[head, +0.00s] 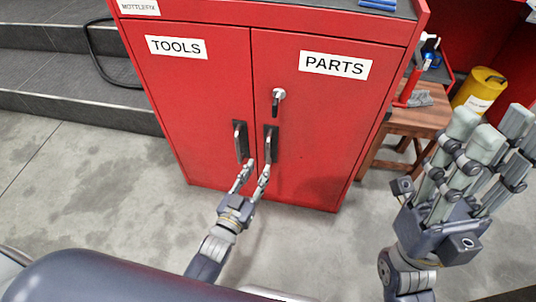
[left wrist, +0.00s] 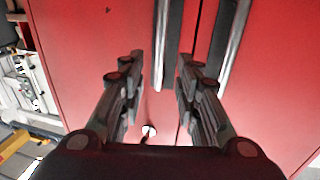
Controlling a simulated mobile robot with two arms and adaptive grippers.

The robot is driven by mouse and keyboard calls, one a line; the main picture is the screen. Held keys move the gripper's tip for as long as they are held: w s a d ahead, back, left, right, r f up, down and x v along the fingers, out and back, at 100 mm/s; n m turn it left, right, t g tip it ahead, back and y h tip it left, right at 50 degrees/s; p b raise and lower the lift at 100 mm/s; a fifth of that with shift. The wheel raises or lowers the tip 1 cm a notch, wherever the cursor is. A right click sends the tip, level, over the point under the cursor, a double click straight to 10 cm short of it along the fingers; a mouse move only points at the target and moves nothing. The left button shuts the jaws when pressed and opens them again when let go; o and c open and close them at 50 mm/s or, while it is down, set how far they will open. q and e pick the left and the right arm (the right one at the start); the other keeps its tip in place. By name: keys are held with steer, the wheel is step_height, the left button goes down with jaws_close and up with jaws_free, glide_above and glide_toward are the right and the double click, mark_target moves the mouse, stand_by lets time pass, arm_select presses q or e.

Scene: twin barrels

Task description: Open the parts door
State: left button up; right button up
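The red cabinet's right door is the parts door (head: 320,110), labelled PARTS and shut. Its upright handle (head: 271,141) is close to the seam, below a round lock with a key (head: 277,97). My left gripper (head: 257,166) is open, with its fingertips at the lower part of the handles. In the left wrist view, a silver handle bar (left wrist: 161,40) shows between the two spread fingers. I cannot tell whether they touch it. My right gripper (head: 494,132) is open and empty, raised at the right, away from the cabinet.
The tools door (head: 190,100) is shut, with its own handle (head: 240,142) just left of the parts handle. A wooden stool (head: 415,120) and a yellow canister (head: 480,88) stand right of the cabinet. Grey steps (head: 60,80) rise at the left. The floor in front is clear.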

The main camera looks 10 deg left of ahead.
mark_target(267, 154)
arm_select(q)
steer(key=w, duration=0.2)
steer(key=w+d+b, duration=0.1)
steer(key=w, duration=0.2)
steer(key=w+b, duration=0.1)
steer(key=w, duration=0.2)
steer(key=shift+w+d, duration=0.1)
steer(key=shift+d, duration=0.2)
jaws_close()
